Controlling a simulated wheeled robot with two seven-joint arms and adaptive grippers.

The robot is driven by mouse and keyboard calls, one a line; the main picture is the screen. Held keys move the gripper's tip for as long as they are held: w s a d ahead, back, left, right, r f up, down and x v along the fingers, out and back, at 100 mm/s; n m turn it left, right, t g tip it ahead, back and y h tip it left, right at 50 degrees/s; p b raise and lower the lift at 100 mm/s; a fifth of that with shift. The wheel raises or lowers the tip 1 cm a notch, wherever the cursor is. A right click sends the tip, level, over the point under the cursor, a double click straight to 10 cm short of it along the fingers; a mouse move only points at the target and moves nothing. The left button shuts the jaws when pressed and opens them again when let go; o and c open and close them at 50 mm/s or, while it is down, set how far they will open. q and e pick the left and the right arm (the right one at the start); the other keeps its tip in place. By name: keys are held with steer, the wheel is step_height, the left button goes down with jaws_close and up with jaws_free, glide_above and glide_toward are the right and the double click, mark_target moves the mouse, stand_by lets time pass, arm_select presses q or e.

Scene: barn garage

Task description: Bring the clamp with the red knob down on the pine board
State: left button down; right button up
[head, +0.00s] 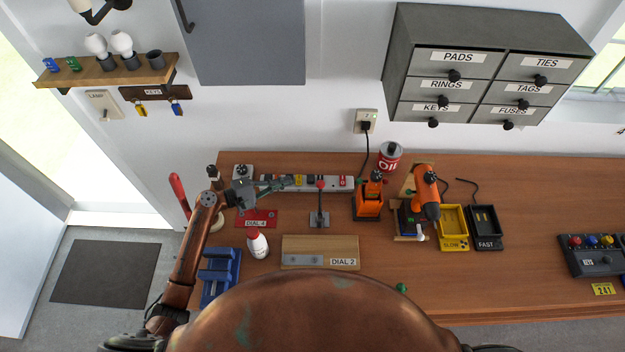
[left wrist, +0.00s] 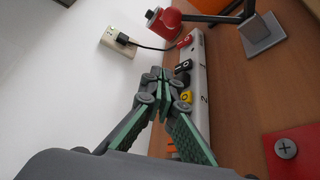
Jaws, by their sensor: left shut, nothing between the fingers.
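The clamp's red knob (head: 320,184) tops a dark upright lever on a grey base plate (head: 319,220) on the bench. In the left wrist view the red knob (left wrist: 163,21) and base (left wrist: 263,34) are at the top, beyond the fingers. A pale wooden board (head: 290,245) marked DIAL 2, probably the pine board, lies in front of the clamp. My left gripper (head: 279,185) is shut and empty, left of the clamp and apart from it, over the power strip's left part. Its green-padded fingers (left wrist: 155,76) meet in the left wrist view. My right gripper is not in view.
A power strip (head: 335,182) runs behind the clamp. A red DIAL 4 plate (head: 258,217), white bottle (head: 257,243) and blue vise (head: 222,272) stand left. An orange tool (head: 368,203) and orange drill (head: 426,188) stand right.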

mark_target(320, 184)
arm_select(q)
steer(key=p+x, duration=0.2)
steer(key=x, duration=0.7)
steer(key=shift+w+d+r, duration=0.1)
steer(key=shift+w+d, duration=0.1)
steer(key=shift+d, duration=0.1)
steer(key=s+p, duration=0.2)
steer(key=s+d+r+p, duration=0.1)
steer(key=shift+s, duration=0.25)
